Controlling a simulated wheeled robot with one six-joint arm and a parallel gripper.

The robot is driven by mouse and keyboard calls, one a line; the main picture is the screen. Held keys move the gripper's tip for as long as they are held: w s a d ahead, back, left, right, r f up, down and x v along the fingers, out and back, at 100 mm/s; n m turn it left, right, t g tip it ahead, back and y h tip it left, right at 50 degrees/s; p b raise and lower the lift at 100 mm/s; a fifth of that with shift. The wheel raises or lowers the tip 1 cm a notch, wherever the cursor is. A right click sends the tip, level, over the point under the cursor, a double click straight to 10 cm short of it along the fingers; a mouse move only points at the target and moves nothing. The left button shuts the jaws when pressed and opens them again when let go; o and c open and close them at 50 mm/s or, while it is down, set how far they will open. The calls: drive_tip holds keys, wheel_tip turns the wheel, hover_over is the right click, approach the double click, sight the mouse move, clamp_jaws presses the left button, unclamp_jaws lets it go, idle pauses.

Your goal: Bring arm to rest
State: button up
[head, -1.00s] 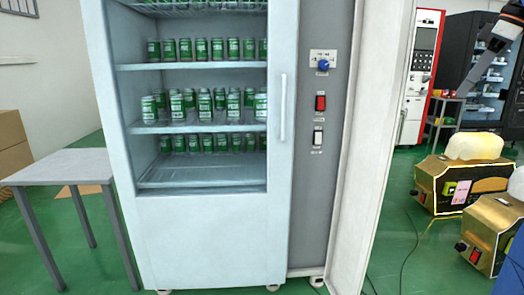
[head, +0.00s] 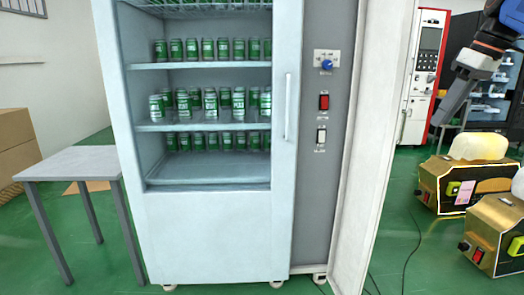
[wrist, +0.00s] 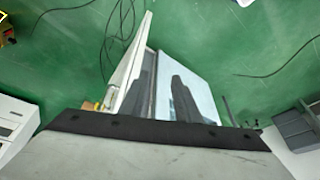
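My arm shows at the upper right of the head view, with my gripper (head: 442,118) hanging down and to the left at its end, seen side-on. In the wrist view my gripper's two dark fingers (wrist: 164,76) stand apart with a gap between them. Nothing is held in the gap. The white vending machine (head: 215,235) stands in the middle of the head view, apart from my gripper. Its shelves hold several green and white cans (head: 205,103).
A white door panel (head: 372,150) stands out at the machine's right side. A grey table (head: 75,163) is at the left. Two gold machines (head: 449,190) stand at the right, below my gripper. A red and white cabinet (head: 420,75) is behind. Cables lie on the green floor.

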drive_tip(key=s+a+f+m, duration=0.2)
drive_tip(key=s+a+f, duration=0.3)
drive_tip(key=f, duration=0.6)
drive_tip(key=s+a+f+m+t+h, duration=0.1)
drive_tip(key=s+a+f+m, duration=0.1)
drive_tip(key=s+a+f, duration=0.3)
drive_tip(key=s+a+f+m+h, duration=0.1)
drive_tip(key=s+a+f, duration=0.4)
drive_tip(key=s+f, duration=0.6)
wheel_tip(320, 180, down, 8)
drive_tip(key=shift+s+f+m+t, duration=0.25)
drive_tip(key=shift+s+m+t, duration=0.05)
drive_tip(key=shift+m, duration=0.3)
